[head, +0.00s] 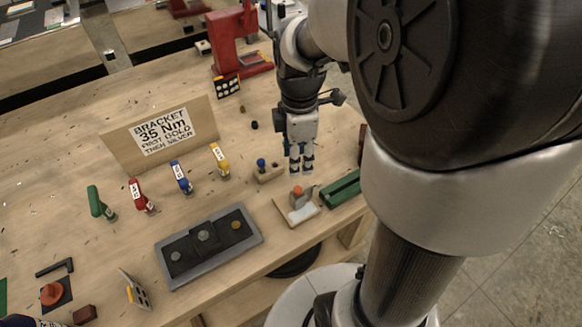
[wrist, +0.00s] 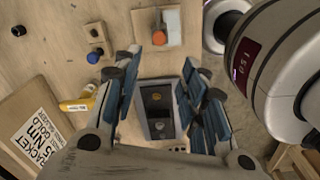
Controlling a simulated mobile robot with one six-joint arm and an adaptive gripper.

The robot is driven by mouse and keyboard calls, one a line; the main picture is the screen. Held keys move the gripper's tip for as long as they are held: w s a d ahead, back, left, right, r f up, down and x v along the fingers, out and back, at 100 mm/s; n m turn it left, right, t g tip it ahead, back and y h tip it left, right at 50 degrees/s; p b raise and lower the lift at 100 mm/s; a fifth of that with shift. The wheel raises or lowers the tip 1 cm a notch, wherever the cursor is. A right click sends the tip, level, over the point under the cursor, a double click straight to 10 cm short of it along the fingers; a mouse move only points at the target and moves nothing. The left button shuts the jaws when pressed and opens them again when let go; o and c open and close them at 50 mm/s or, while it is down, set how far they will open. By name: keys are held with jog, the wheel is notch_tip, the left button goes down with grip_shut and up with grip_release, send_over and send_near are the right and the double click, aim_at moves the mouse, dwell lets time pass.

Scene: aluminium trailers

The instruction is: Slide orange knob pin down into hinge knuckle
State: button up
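The orange knob pin (head: 297,190) stands at the hinge, on a small board (head: 299,211) near the bench's front edge. The wrist view shows the orange knob (wrist: 159,38) at the upper middle, beside a grey metal hinge leaf (wrist: 173,26). I cannot tell how deep the pin sits in the knuckle. My gripper (head: 301,168) hangs pointing down, just behind and above the knob in the head view. In the wrist view, its blue-padded fingers (wrist: 162,75) are spread apart with nothing between them.
A wooden block with a blue knob (head: 261,163) stands left of the hinge board. A green rail-like piece (head: 341,188) lies close on its right. A grey tray with discs (head: 166,274) lies left and nearer. Several coloured-handled tools and a bracket sign (head: 160,132) stand farther left.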

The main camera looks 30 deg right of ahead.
jog(key=s+a+r+m+t, duration=0.4)
jog(key=s+a+r+m, duration=0.4)
jog(key=s+m, duration=0.5)
jog(key=shift+a+r+m, duration=0.3)
jog(key=shift+a+m, duration=0.4)
jog(key=shift+a, duration=0.3)
